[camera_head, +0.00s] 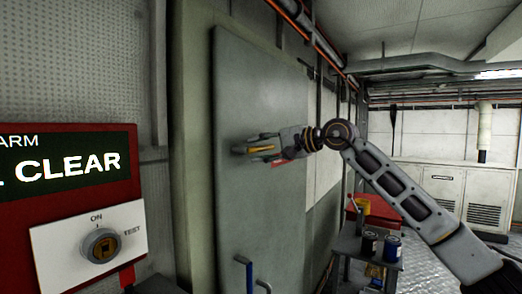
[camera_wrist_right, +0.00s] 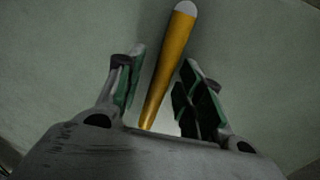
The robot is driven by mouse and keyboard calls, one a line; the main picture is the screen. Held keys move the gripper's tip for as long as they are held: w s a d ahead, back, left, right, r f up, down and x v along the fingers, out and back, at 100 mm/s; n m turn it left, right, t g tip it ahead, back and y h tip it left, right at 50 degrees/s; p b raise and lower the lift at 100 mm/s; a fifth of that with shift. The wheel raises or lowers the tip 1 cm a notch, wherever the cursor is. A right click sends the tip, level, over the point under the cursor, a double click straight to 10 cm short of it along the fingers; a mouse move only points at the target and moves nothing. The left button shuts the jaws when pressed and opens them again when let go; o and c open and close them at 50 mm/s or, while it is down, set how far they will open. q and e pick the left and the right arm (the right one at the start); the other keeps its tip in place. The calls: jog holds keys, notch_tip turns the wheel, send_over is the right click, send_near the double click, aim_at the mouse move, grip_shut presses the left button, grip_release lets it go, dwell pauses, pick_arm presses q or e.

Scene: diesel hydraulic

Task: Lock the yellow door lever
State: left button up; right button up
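The grey door (camera_head: 255,120) stands in the middle of the head view, seen at an angle. The yellow door lever (camera_head: 260,149) is on its face. In the right wrist view the yellow lever (camera_wrist_right: 172,55) is a tapered rod with a pale tip, and it lies between the two fingers. My right gripper (camera_head: 246,147) is at the lever. In the right wrist view the right gripper (camera_wrist_right: 158,85) is open, with gaps between the lever and the finger pads. My left gripper is in neither view.
A red alarm panel (camera_head: 143,192) with a switch (camera_head: 101,246) is at the left front. A cart (camera_head: 347,245) with cans stands right of the door, below my right arm. White cabinets (camera_head: 430,190) stand behind.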

jog(key=v, duration=1.1)
jog(key=shift+s+d, duration=0.25)
jog(key=shift+d, duration=0.05)
jog(key=shift+r+m, duration=0.1)
jog(key=shift+m, duration=0.2)
